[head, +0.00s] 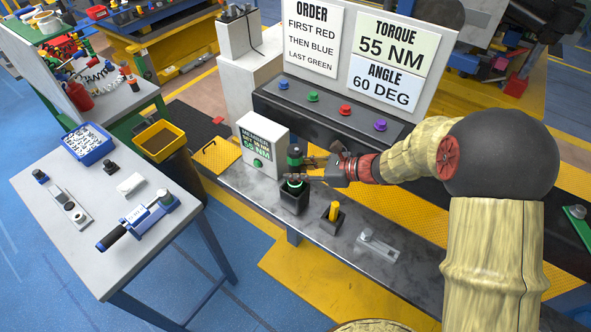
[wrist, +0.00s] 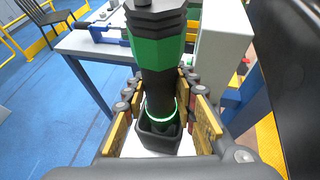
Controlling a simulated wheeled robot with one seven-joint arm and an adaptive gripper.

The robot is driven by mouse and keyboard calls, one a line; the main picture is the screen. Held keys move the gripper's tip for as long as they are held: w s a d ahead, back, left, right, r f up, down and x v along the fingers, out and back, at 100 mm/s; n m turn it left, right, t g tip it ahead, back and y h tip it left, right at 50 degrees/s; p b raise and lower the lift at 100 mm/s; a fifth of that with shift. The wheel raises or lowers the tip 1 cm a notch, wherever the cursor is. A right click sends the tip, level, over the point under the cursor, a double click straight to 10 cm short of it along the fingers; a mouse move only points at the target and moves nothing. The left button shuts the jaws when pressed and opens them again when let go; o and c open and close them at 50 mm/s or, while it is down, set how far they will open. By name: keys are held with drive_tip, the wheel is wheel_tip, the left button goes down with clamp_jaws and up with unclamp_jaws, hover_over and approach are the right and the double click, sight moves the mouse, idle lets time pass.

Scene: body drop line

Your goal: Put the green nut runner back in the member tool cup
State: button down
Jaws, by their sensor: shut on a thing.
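The green nut runner (head: 294,157) is black with a green band and stands upright in my gripper (head: 311,177). In the wrist view the nut runner (wrist: 158,60) rises between the two fingers of my gripper (wrist: 163,115), which are closed around its lower body. A glowing green ring shows near its lower end. The member tool cup (head: 293,198) is a dark square cup on the bench, directly under the nut runner. In the wrist view the lower end overlaps the mouth of the cup (wrist: 160,142); how deep it sits I cannot tell.
A white box with a display (head: 262,148) stands just behind left of the cup. A small dark holder with a yellow piece (head: 333,217) and a clear plate (head: 377,249) lie to the right on the bench. A grey table (head: 150,248) with tools stands to the left.

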drive_tip(key=shift+f, duration=0.25)
drive_tip(key=c, duration=1.8)
unclamp_jaws()
drive_tip(key=o, duration=0.5)
drive_tip(key=shift+f, duration=0.1)
drive_tip(key=shift+c, duration=0.2)
drive_tip(key=shift+f, duration=0.1)
drive_tip(key=p+v, duration=0.2)
drive_tip(key=v, duration=0.5)
drive_tip(key=shift+p, duration=0.3)
